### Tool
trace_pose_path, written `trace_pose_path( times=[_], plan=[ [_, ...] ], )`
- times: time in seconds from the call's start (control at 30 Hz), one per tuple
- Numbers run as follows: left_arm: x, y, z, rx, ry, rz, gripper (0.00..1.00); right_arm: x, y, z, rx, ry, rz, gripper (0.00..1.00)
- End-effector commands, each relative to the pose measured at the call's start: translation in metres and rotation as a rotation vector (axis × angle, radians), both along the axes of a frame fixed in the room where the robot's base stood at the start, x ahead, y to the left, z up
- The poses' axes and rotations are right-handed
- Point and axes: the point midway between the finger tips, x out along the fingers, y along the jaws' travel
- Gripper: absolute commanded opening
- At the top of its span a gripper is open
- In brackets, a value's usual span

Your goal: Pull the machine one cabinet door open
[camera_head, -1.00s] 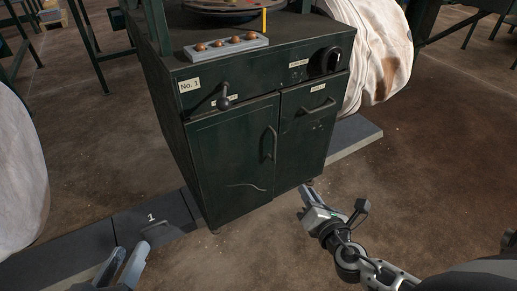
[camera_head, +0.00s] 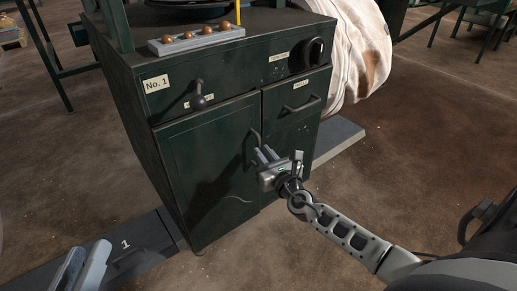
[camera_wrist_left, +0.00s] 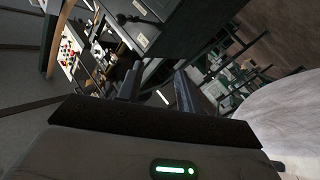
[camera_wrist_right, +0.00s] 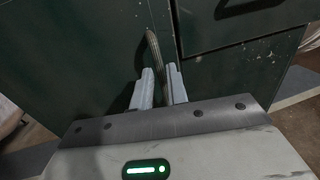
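The dark green machine cabinet (camera_head: 170,100) bears a "No. 1" label. Its large left door (camera_head: 207,170) looks closed, and the upright door handle (camera_head: 254,140) is by that door's right edge. My right gripper (camera_head: 266,155) is at the handle's lower part, in front of the door. In the right wrist view, the curved handle (camera_wrist_right: 153,50) runs down between the two fingertips (camera_wrist_right: 160,74). The fingers stand apart, with no clear grip on it. My left gripper (camera_head: 86,256) is low at the left, away from the cabinet; its fingers (camera_wrist_left: 156,84) are apart and empty.
A smaller drawer front with its own handle (camera_head: 302,105) is right of the door. A lever (camera_head: 198,96) and black knob (camera_head: 314,52) stick out above. A floor plate marked 1 (camera_head: 125,246) lies at left. A white bulk bag (camera_head: 360,50) hangs behind right.

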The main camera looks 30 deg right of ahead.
Motion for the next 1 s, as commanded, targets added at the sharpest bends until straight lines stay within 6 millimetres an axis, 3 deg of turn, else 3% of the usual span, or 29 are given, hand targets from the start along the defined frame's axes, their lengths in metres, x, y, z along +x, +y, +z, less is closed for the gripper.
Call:
trace_pose_path(
  times=[0.1, 0.3, 0.6, 0.67, 0.7, 1.0],
  plan=[
    [0.004, 0.001, 0.004, 0.019, -0.06, 0.008, 0.36, 0.02, -0.002, -0.001, 0.002, -0.002, -0.001, 0.15],
    [0.008, 0.003, 0.014, 0.031, -0.125, 0.021, 0.36, 0.035, -0.004, -0.001, 0.001, 0.0, 0.0, 0.15],
    [0.008, 0.003, 0.016, 0.036, -0.142, 0.02, 0.36, 0.036, -0.004, 0.0, 0.001, 0.001, 0.001, 0.15],
    [0.008, 0.003, 0.016, 0.038, -0.141, 0.019, 0.36, 0.036, -0.004, 0.0, 0.001, 0.001, 0.001, 0.02],
    [0.008, 0.003, 0.016, 0.04, -0.141, 0.018, 0.36, 0.036, -0.004, 0.0, 0.001, 0.001, 0.001, 0.0],
    [0.007, 0.002, 0.016, 0.039, -0.118, 0.008, 0.36, 0.035, 0.003, 0.001, 0.005, 0.001, -0.006, 0.0]
  ],
)
